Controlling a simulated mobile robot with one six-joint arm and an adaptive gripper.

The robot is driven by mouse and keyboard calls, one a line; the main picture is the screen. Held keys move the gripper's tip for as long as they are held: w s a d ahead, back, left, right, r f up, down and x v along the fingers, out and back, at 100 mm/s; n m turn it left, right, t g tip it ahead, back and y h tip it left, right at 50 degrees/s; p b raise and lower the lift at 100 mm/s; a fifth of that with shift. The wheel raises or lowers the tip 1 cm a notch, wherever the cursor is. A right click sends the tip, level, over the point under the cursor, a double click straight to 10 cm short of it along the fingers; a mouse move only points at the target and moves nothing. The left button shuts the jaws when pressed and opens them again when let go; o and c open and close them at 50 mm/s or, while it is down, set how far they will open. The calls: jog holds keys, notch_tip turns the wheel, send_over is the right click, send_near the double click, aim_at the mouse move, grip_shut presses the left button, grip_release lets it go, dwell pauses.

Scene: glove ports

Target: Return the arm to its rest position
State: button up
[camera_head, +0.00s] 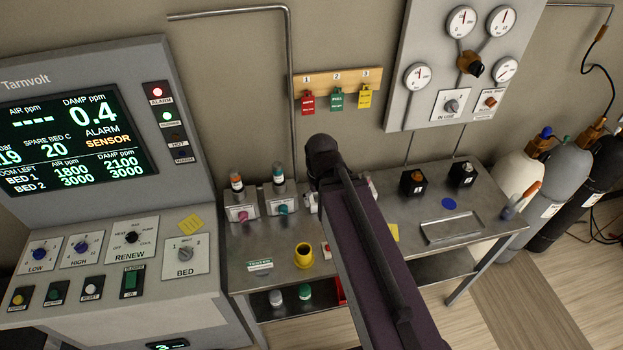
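My arm shows in the head view as a long dark link running from the lower right up to a rounded black joint over the back of the steel bench (285,242). My gripper is not visible; the part of the arm beyond the joint does not show. The arm hides the middle of the bench and some things on it. No object can be seen in the arm's hold.
A control console (110,215) stands left. Small bottles, a yellow cup (304,256) and black blocks (413,182) sit on the bench. A gauge panel (432,107) and tag rack (338,81) hang behind. Gas cylinders (566,178) stand right; floor shows at lower right.

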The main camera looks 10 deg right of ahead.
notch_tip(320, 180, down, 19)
jog(key=b, duration=1.8)
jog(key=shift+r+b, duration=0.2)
jog(key=shift+b, duration=0.1)
dwell(0.5)
